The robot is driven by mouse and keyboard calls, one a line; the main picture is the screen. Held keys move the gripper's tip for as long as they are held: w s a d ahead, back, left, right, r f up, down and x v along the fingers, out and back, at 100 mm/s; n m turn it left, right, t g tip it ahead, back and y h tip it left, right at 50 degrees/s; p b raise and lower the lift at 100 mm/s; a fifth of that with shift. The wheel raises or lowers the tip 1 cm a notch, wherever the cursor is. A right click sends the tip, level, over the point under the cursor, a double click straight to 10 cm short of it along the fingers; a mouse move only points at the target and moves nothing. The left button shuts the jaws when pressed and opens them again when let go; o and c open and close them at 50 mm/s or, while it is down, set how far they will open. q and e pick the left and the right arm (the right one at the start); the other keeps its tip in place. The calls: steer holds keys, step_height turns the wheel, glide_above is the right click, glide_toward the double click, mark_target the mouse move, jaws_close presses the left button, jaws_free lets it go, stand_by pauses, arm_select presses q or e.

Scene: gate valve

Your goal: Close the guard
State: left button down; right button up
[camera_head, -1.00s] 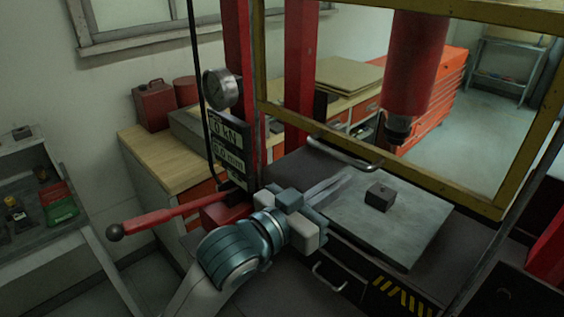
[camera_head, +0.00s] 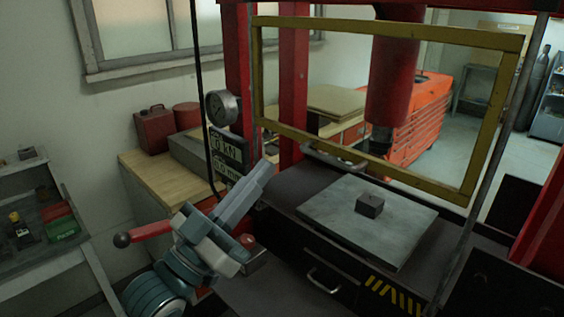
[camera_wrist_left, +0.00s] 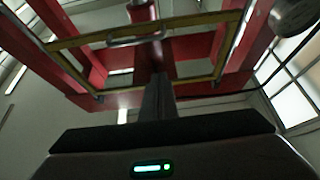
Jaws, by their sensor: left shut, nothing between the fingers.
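The guard (camera_head: 413,184) is a yellow frame with a clear middle, raised in front of the red press ram (camera_head: 390,80). Its grey bar handle (camera_head: 335,158) is on the lower edge, towards the left. In the left wrist view the guard (camera_wrist_left: 185,91) and its handle (camera_wrist_left: 137,39) show above the fingers. My left gripper (camera_head: 262,172) is shut and empty, pointing up and right, left of the handle and apart from it in the head view. My right gripper is not in view.
A steel plate (camera_head: 325,212) with a small dark block (camera_head: 370,204) lies on the press bed under the guard. A red lever with a black knob (camera_head: 122,240) is beside my left arm. A gauge (camera_head: 222,107) and display (camera_head: 228,150) are on the left post.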

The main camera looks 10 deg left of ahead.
arm_select(q)
steer(key=p+x, duration=0.3)
steer(key=x, duration=0.7)
steer(key=f, duration=0.1)
steer(key=f+p, duration=0.2)
steer(key=f, duration=0.1)
steer(key=shift+w+d, duration=0.25)
steer(key=shift+w, duration=0.05)
